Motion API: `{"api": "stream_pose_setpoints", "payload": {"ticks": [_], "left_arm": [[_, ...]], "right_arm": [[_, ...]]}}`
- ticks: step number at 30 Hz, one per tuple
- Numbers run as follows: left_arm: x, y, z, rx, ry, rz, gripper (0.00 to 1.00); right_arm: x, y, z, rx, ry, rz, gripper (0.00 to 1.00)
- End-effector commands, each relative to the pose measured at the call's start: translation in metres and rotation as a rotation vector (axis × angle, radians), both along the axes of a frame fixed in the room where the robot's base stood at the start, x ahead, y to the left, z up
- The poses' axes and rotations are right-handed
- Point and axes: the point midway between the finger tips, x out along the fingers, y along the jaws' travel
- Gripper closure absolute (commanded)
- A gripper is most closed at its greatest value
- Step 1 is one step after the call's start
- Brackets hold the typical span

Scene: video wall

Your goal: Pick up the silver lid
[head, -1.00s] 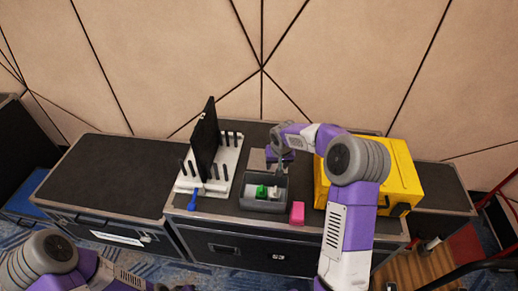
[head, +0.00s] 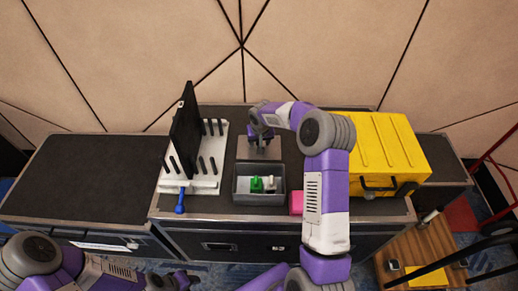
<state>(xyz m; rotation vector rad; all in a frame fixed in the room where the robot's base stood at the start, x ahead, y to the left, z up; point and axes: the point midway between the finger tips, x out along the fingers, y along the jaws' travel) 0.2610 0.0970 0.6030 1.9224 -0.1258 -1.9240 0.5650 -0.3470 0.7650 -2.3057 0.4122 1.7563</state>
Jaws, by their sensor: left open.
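A flat grey, silvery plate that looks like the lid (head: 244,151) lies on the black case top, just behind a grey open box (head: 237,185). My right gripper (head: 262,146) is above or at the lid and hides part of it. Its fingers are small and dark, so I cannot tell whether they touch the lid or how far apart they are. My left gripper (head: 185,281) is open at the bottom edge, low in front of the cases and far from the lid.
The box holds a green piece (head: 256,184) and whitish pieces. A pink block (head: 297,202) is right of it. A white pegged rack (head: 205,185) with a black panel and a blue-handled tool (head: 180,203) is left. A yellow case (head: 385,150) stands right. The left case top (head: 80,175) is clear.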

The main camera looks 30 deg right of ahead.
Motion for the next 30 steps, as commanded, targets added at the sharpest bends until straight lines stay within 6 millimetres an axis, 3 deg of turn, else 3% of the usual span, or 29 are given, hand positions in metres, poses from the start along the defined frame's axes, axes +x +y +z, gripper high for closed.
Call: {"api": "stream_pose_setpoints", "payload": {"ticks": [6, 17, 25, 30], "left_arm": [[0.0, 0.0, 0.001, 0.0, 0.0, 0.0, 0.57], [0.0, 0.0, 0.001, 0.0, 0.0, 0.0, 0.57], [0.0, 0.0, 0.001, 0.0, 0.0, 0.0, 0.57], [0.0, 0.0, 0.01, 0.0, 0.0, 0.0, 0.57]], "right_arm": [[0.001, 0.0, 0.001, -0.001, -0.002, 0.0, 0.47], [0.0, 0.0, 0.001, 0.0, -0.001, 0.0, 1.0], [0.001, 0.0, 0.004, -0.001, -0.003, 0.0, 1.0], [0.001, 0.0, 0.027, -0.002, -0.006, 0.001, 1.0]]}}
